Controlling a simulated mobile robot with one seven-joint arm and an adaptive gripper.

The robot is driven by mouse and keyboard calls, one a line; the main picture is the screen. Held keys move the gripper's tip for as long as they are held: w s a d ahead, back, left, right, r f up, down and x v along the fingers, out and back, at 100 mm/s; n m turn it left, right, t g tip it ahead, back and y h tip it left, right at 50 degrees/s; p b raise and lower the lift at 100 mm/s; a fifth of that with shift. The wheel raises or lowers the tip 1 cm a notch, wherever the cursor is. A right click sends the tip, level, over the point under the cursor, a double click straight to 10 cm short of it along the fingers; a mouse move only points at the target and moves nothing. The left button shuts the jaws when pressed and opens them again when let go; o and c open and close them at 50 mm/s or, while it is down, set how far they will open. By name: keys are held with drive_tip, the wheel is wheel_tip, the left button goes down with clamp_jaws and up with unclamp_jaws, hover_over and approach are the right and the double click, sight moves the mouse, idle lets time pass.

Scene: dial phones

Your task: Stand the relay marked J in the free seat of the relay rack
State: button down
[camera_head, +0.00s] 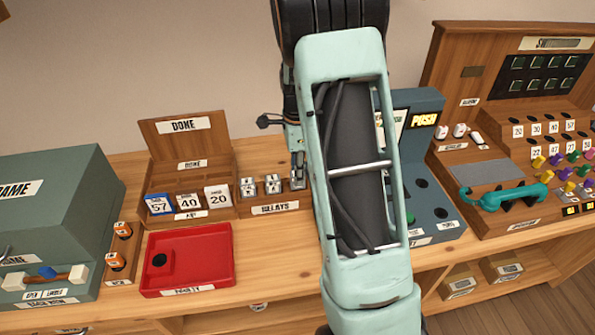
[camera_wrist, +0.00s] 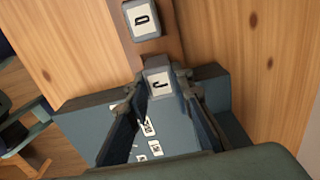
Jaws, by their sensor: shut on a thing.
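The relay rack (camera_head: 275,208) is a low wooden block labelled RELAYS on the bench in the head view, with several small pale relays on it. My gripper (camera_head: 296,172) points down at the rack's right end, partly hidden by my arm. In the wrist view my gripper (camera_wrist: 158,92) is shut on the relay marked J (camera_wrist: 158,83). Relay J also shows in the head view (camera_head: 297,182), upright at the rack's right end. The relay marked D (camera_wrist: 143,19) stands apart from it along the brown rack (camera_wrist: 157,49). Whether J's base is seated or just above the rack is hidden.
A blue-grey console (camera_head: 432,200) with a PUSH sign stands close right of the rack, partly behind my arm. Left are a wooden DONE stand (camera_head: 188,140) with number cards and a red tray (camera_head: 205,265). A wooden switchboard (camera_head: 510,215) with a teal handset stands at the right.

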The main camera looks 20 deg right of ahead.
drive_tip(key=shift+f, duration=0.2)
drive_tip(key=c, duration=1.4)
unclamp_jaws()
drive_tip(key=shift+r, duration=0.15)
drive_tip(key=shift+r+p, duration=2.8)
drive_tip(key=shift+r, duration=0.85)
wheel_tip(320, 180, up, 4)
drive_tip(key=p, duration=0.3)
